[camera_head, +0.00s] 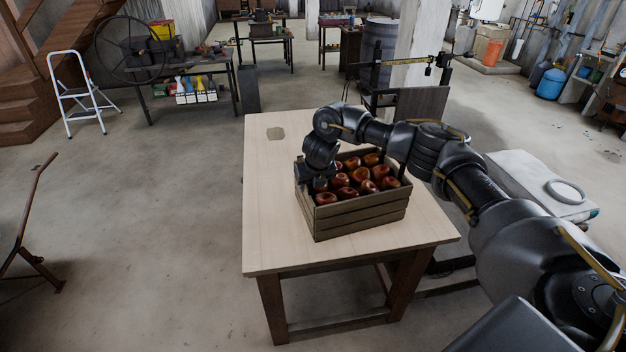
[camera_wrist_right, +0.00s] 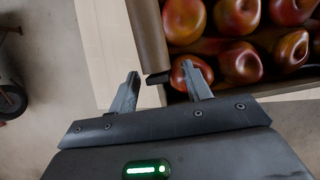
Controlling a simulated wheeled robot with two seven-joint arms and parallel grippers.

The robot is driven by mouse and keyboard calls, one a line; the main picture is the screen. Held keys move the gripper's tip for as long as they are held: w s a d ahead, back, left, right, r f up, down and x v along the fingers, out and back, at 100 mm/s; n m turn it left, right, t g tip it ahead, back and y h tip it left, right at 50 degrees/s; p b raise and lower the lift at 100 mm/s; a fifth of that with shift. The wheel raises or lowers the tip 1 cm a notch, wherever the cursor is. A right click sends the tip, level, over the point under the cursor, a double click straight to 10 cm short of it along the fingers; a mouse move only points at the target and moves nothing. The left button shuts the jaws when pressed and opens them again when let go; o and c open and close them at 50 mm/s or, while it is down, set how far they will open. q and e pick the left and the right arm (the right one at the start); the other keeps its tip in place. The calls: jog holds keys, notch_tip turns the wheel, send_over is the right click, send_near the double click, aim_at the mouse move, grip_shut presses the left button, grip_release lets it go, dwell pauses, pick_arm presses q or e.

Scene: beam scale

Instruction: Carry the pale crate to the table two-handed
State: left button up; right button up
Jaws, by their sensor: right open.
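A slatted wooden crate (camera_head: 362,221), greyish brown, stands upright on the pale wooden table (camera_head: 270,235), full of red apples (camera_head: 352,190). My right gripper (camera_head: 320,183) is at the crate's left end, and my forearm passes over the crate from the right. In the right wrist view, the open fingers (camera_wrist_right: 160,70) are on either side of the crate's end wall (camera_wrist_right: 149,38): one outside, one on the apple side. Whether they touch the wall I cannot tell. My left gripper is not in view.
A beam scale (camera_head: 410,62) stands behind the table. A white bench with a ring (camera_head: 566,191) is at the right. A stepladder (camera_head: 80,92) and a workbench (camera_head: 180,73) stand at the back left. The floor left of the table is largely clear.

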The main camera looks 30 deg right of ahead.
jog(key=shift+c, duration=0.4)
grip_shut()
dwell(0.9)
jog(key=shift+w+d+r, duration=0.1)
jog(key=shift+w+r, duration=0.15)
jog(key=shift+r, duration=0.25)
jog(key=shift+f, duration=0.2)
jog(key=shift+a+f+p, duration=0.2)
jog(key=shift+a+p, duration=0.15)
jog(key=shift+p, duration=0.1)
jog(key=shift+s+a, duration=0.1)
